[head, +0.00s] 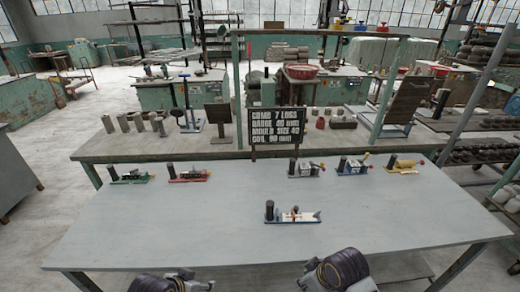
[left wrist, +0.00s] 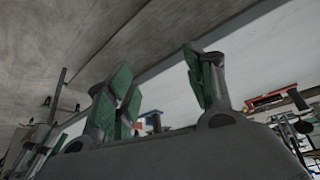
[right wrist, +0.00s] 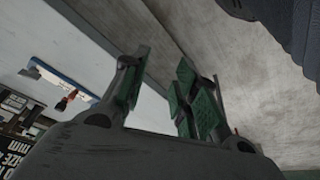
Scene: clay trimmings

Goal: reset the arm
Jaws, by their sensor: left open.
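My left gripper (left wrist: 158,78) is open and empty in the left wrist view, with its green-padded fingers apart. My right gripper (right wrist: 160,88) is also open and empty in the right wrist view. In the head view only dark rounded parts of my arms show at the bottom edge, by the table's near edge; the fingers are hard to make out there. The grey table (head: 200,225) lies in front of me. A blue-based toggle clamp (head: 292,217) with a black post stands alone near its middle, apart from both grippers.
Along the table's back are green (head: 131,177), red (head: 188,175), grey (head: 305,169), blue (head: 353,167) and yellow (head: 402,167) based clamps. A black lettered sign (head: 277,128) stands behind them. A second bench (head: 240,152) holds blocks. The table's front left and right are clear.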

